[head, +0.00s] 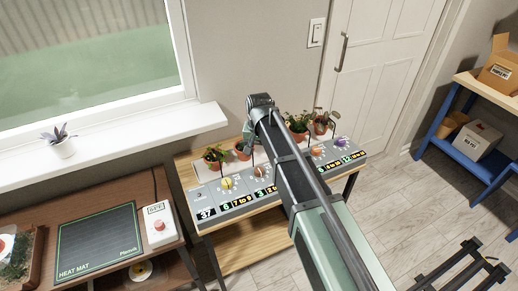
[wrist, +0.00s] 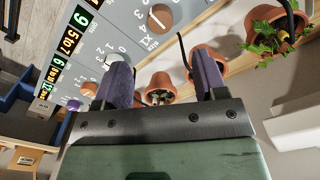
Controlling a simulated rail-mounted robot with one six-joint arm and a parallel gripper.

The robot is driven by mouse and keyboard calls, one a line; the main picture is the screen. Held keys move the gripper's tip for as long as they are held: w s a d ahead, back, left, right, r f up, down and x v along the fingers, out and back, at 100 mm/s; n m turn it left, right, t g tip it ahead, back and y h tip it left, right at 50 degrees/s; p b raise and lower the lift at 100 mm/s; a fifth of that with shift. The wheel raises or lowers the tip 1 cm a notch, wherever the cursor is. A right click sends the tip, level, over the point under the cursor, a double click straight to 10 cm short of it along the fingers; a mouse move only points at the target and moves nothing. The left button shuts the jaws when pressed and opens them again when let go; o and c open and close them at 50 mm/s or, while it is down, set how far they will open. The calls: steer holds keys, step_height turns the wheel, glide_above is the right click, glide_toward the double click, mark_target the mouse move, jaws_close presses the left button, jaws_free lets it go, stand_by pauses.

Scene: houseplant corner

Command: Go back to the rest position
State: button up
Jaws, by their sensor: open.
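My gripper (wrist: 163,82) shows in the wrist view with its two purple fingers spread apart and nothing between them. It is above the control panel, near the small potted plants. In the head view my arm reaches over the middle of the panel and hides part of it; the fingers cannot be made out there. The grey control panel (head: 208,199) has a row of coloured knobs and number labels, and stands on a wooden table.
Potted plants (head: 215,157) stand behind the panel, close to my gripper. A heat mat (head: 98,240) lies on the brown bench at left, beside a white control box (head: 158,225). A blue-framed shelf (head: 468,165) stands at right. Open floor (head: 400,215) lies right of my arm.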

steer(key=shift+r, duration=0.5)
steer(key=s+d+n, duration=0.1)
steer(key=s+d, duration=1.7)
steer(key=s, duration=0.1)
steer(key=shift+d+r, duration=0.25)
steer(key=shift+d, duration=0.1)
stand_by(0.6)
